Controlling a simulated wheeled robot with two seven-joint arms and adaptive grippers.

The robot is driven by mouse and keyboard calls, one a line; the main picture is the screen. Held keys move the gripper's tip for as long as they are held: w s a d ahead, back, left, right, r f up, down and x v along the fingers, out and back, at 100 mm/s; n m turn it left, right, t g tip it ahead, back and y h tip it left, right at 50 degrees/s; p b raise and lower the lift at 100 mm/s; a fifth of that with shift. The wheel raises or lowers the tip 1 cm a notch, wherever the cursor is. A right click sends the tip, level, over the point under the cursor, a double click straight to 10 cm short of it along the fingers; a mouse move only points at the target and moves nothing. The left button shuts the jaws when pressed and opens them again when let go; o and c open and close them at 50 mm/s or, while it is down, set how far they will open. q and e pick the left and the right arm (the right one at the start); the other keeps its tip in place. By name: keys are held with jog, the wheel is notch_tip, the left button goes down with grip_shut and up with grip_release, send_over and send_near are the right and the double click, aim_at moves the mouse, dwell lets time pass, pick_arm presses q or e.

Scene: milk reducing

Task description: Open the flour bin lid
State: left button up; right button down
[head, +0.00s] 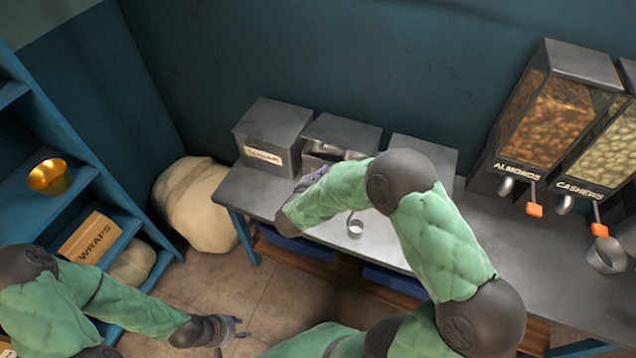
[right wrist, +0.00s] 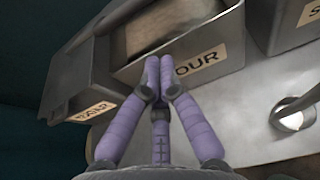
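The flour bin (head: 341,133) is the middle of three grey metal bins at the back of the table. Its front opening shows under the grey lid, and pale contents (right wrist: 165,26) are visible inside in the right wrist view. Its front label (right wrist: 198,62) reads "OUR", with the rest hidden behind my fingers. My right gripper (right wrist: 159,62) has its purple fingertips together in front of the bin's front wall and rim; I cannot tell whether they touch it. It is partly hidden by my arm in the head view. My left gripper (head: 232,332) is open and empty, low over the floor.
A closed labelled bin (head: 272,130) stands left of the flour bin and another bin (head: 425,152) right. A metal scoop (head: 355,226) lies on the table (head: 400,255). Almond (head: 548,112) and cashew (head: 610,150) dispensers stand right. Blue shelves and a sack (head: 197,205) are left.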

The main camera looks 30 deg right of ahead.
jog(key=shift+w+d+r, duration=0.25)
jog(key=shift+r, duration=0.35)
jog(key=shift+w+d+r, duration=0.2)
jog(key=shift+r, duration=0.35)
jog(key=shift+w+d+r, duration=0.25)
jog(key=shift+r, duration=0.35)
jog(key=shift+d+r+p, duration=0.15)
jog(key=shift+r+p, duration=0.4)
jog(key=shift+p, duration=0.1)
